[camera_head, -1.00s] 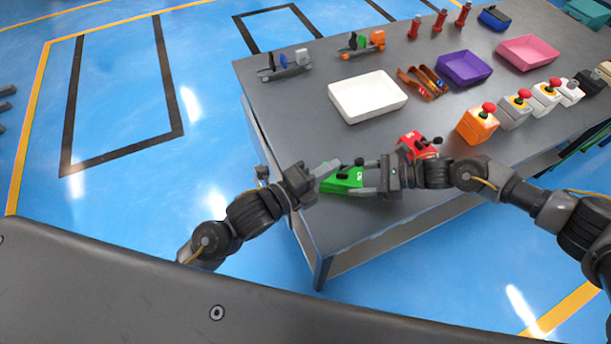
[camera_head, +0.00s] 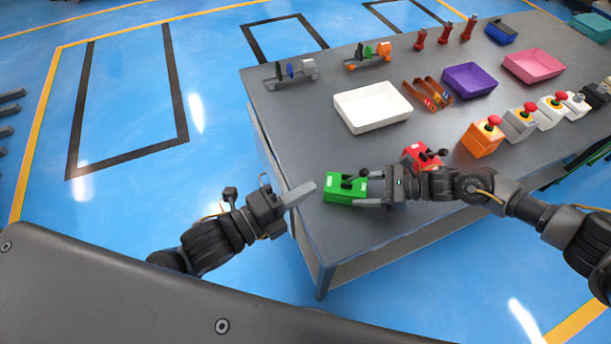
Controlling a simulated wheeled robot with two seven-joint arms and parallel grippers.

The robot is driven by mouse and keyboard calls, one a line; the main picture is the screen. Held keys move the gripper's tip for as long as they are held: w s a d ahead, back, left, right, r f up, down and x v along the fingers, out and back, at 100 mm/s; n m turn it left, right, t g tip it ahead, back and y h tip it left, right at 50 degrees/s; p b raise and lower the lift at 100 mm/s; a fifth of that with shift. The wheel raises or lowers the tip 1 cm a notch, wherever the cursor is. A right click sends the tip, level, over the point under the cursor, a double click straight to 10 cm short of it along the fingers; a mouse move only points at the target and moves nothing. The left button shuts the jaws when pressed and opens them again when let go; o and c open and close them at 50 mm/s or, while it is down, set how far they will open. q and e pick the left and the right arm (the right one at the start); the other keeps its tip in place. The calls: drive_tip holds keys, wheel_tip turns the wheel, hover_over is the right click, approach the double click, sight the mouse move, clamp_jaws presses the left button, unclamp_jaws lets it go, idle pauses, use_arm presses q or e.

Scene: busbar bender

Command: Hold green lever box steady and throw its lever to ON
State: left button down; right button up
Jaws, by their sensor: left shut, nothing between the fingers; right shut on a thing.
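The green lever box (camera_head: 341,195) sits on the grey table near its front left corner. Its dark lever (camera_head: 355,179) leans to the right, with the knob at the upper right of the box. I cannot read the ON or OFF marks at this size. My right gripper (camera_head: 369,190) is shut on the green lever box from its right side. My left gripper (camera_head: 309,190) is shut and empty, just left of the box and apart from it, near the table's left edge.
A red lever box (camera_head: 424,155) stands close behind my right gripper. An orange button box (camera_head: 481,140) and several others line the right side. A white tray (camera_head: 372,108), a purple tray (camera_head: 470,80) and a pink tray (camera_head: 533,66) lie farther back. The table's front left corner is bare.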

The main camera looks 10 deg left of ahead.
drive_tip(key=o, duration=1.3)
drive_tip(key=shift+c, duration=0.2)
drive_tip(key=shift+d, duration=0.1)
drive_tip(key=v, duration=1.1)
drive_tip(key=shift+d+r, duration=0.1)
drive_tip(key=shift+d, duration=0.4)
